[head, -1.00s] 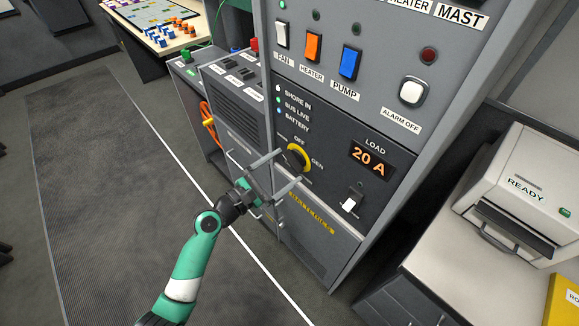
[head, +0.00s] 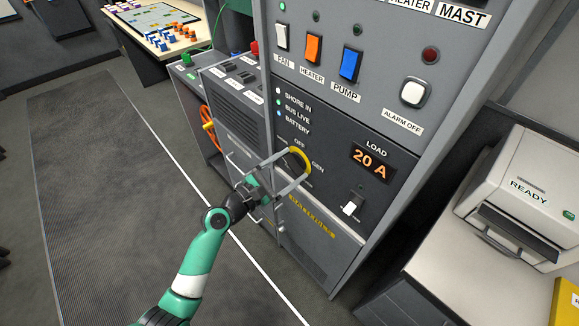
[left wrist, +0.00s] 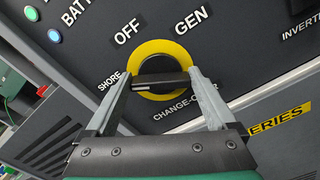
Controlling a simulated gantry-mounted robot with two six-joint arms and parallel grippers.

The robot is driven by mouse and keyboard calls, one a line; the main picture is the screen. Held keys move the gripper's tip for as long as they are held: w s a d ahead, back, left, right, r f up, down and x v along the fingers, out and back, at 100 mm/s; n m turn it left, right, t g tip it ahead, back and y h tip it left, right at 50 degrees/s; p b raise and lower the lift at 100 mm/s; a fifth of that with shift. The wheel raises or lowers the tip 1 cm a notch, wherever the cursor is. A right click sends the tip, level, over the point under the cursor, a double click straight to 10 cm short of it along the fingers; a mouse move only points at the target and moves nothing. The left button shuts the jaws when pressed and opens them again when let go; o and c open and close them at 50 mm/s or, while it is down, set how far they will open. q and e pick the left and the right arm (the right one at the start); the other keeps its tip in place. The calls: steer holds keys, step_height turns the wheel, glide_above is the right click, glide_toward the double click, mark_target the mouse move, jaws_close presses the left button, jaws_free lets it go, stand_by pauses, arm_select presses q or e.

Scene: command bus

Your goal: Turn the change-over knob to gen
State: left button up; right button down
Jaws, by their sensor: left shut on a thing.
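The change-over knob (head: 303,157) has a yellow ring and a dark grip bar on the grey panel. In the left wrist view the knob (left wrist: 162,48) sits among the labels SHORE, OFF and GEN (left wrist: 192,19). My left gripper (head: 295,166) is at the knob. In the left wrist view its two fingers (left wrist: 160,77) are shut on the ends of the dark bar, which lies nearly level there. My right gripper is not in view.
Above the knob are a white fan switch (head: 283,37), an orange heater switch (head: 313,49) and a blue pump switch (head: 350,65). A 20 A display (head: 371,163) and a white-tipped toggle (head: 350,208) are to its right. A printer-like unit (head: 525,190) stands at the right.

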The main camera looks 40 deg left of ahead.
arm_select(q)
steer(key=shift+m, duration=0.3)
steer(key=m, duration=0.7)
steer(key=m+b, duration=0.1)
steer(key=m, duration=0.1)
steer(key=m+b, duration=0.1)
steer(key=m, duration=0.1)
steer(key=shift+d+f, duration=0.1)
steer(key=shift+f, duration=0.15)
steer(key=m+b, duration=0.2)
steer(key=m, duration=0.4)
steer(key=shift+f+m+b, duration=0.1)
steer(key=shift+m+b, duration=0.2)
steer(key=shift+b, duration=0.05)
steer(key=m+b, duration=0.2)
steer(key=m, duration=0.3)
steer(key=shift+m, duration=0.4)
steer(key=o, duration=1.1)
steer(key=shift+c, duration=0.2)
